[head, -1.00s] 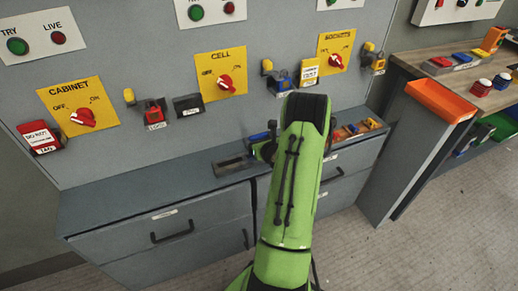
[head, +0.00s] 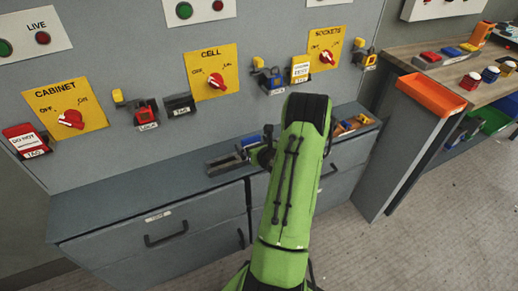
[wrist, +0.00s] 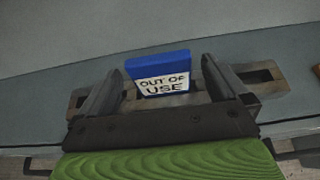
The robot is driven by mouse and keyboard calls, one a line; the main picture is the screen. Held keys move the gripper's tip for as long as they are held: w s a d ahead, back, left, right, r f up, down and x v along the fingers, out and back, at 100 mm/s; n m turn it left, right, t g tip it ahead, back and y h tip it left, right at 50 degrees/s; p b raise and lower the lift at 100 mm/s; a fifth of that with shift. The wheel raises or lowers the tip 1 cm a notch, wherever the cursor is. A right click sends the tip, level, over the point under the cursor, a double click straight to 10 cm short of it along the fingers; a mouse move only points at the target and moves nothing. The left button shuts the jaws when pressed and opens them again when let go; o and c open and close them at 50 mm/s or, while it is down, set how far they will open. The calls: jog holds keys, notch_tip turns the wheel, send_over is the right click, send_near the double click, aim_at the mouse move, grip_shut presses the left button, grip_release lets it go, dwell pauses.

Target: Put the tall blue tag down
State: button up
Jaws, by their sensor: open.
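The blue tag (wrist: 158,66) has a white label reading "OUT OF USE". In the wrist view it stands between the two fingers of my gripper (wrist: 161,72), with gaps on both sides. My gripper is open. The tag's lower end is at a grey slotted holder (wrist: 264,77) on the cabinet top; whether it sits fully in a slot is hidden. In the head view the holder (head: 221,165) shows left of my green arm, and a bit of blue (head: 251,141) shows by the gripper, which my arm mostly hides.
The grey panel behind carries the CABINET (head: 70,111), CELL (head: 209,72) and SOCKETS (head: 323,47) switches, with tags and padlocks beside them. A tray of small parts (head: 353,125) lies right of my arm. The cabinet top (head: 110,207) is clear at left.

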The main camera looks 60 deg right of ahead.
jog(key=v, duration=0.9)
jog(key=w+a+r+n+y, duration=0.3)
jog(key=a+n, duration=0.4)
jog(key=a, duration=0.1)
jog(key=w+a+r+n+g+y, duration=0.1)
jog(key=w+a+r+n+y, duration=0.15)
jog(key=a+n, duration=0.5)
jog(key=w+a+r+n+y, duration=0.2)
jog(key=w+a+n+y, duration=0.2)
jog(key=a+n, duration=0.4)
jog(key=s+a+r+n+g, duration=0.3)
jog(key=s+a+n+g, duration=0.15)
jog(key=a+n, duration=0.4)
jog(key=s+a+r+n+h, duration=0.1)
jog(key=s+r+n, duration=0.2)
jog(key=s+n, duration=0.2)
jog(key=s+a+r+n+h, duration=0.1)
jog(key=s+r+n, duration=0.2)
jog(key=s+n, duration=0.3)
jog(key=shift+s+a, duration=0.35)
jog(key=shift+s, duration=0.65)
jog(key=shift+h, duration=0.25)
